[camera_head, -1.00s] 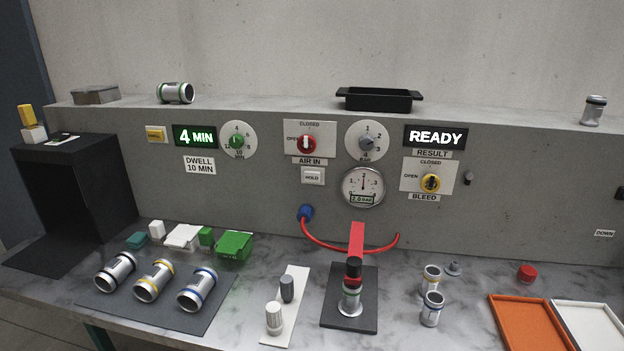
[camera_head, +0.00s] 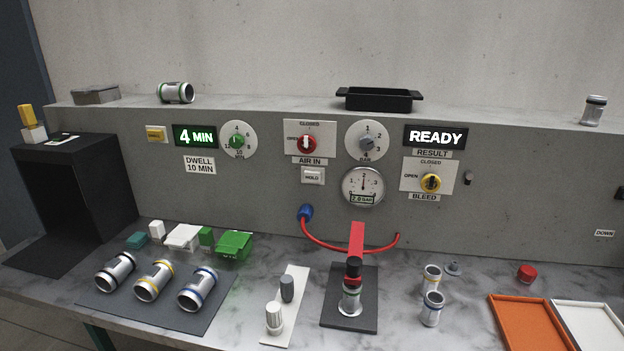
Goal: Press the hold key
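The hold key (camera_head: 313,176) is a small white rectangular key marked HOLD. It sits on the grey panel below the AIR IN label and to the left of the round pressure gauge (camera_head: 363,187). Nothing covers it. The READY display (camera_head: 436,137) is lit at the right, and the green display (camera_head: 195,135) reads 4 MIN. Neither of my grippers is in the head view.
A casting (camera_head: 350,301) with a red cap stands on a dark plate under a red clamp arm (camera_head: 357,238). A red hose (camera_head: 340,248) loops below the key. Several castings lie on a dark mat (camera_head: 205,318) at the left. An orange tray (camera_head: 497,312) lies at the right.

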